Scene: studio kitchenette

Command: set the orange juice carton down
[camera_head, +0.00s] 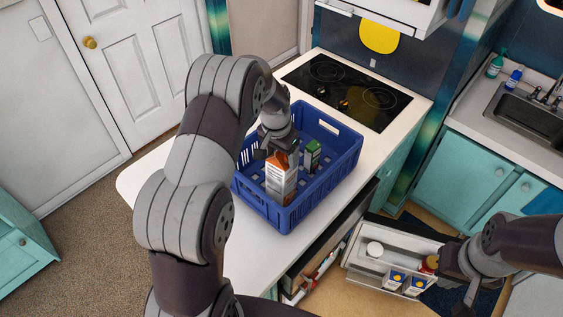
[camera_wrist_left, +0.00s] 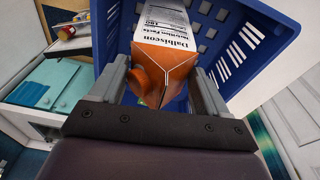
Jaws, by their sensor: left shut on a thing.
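The orange juice carton (camera_head: 281,181), white with an orange top, is upright inside the blue crate (camera_head: 284,218) on the white counter. My left gripper (camera_head: 276,150) reaches down from above and is shut on the carton's top. In the left wrist view the carton (camera_wrist_left: 167,72) sits between the two fingers of my left gripper (camera_wrist_left: 165,88), with the crate (camera_wrist_left: 108,25) around it. I cannot tell whether the carton's base touches the crate floor.
A small green carton (camera_head: 312,155) stands in the crate beside the orange juice. A black cooktop (camera_head: 347,90) lies behind the crate. Bare counter (camera_head: 158,181) lies left of the crate.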

